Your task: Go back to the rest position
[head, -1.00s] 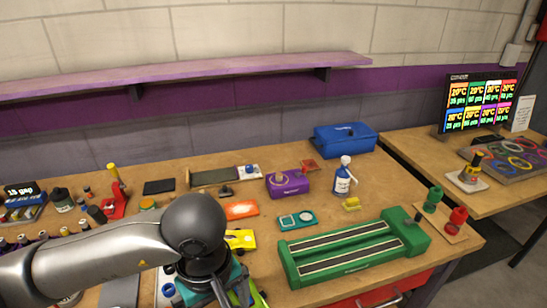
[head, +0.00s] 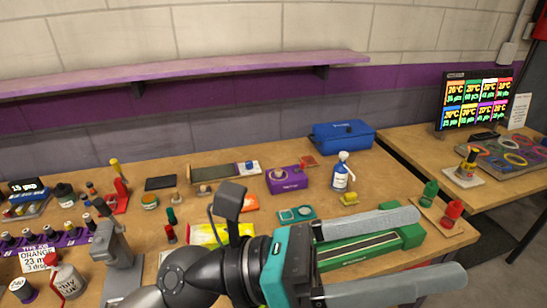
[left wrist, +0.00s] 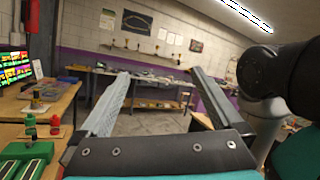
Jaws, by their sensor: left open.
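My left gripper (head: 425,250) is raised over the front right of the workbench in the head view, pointing right, with its two long grey fingers spread wide apart. Nothing is between them. In the left wrist view the same fingers (left wrist: 160,95) stand apart, with open room and a distant bench beyond. The green two-lane track (head: 385,246) lies on the bench behind the fingers, partly hidden by them. My right gripper is not in view.
Red (head: 452,213) and green (head: 429,193) bottles stand near the bench's right end. A white-and-blue spray bottle (head: 341,177), a purple box (head: 287,179) and a blue case (head: 344,135) stand farther back. A second table (head: 408,149) with a screen (head: 477,101) is at right.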

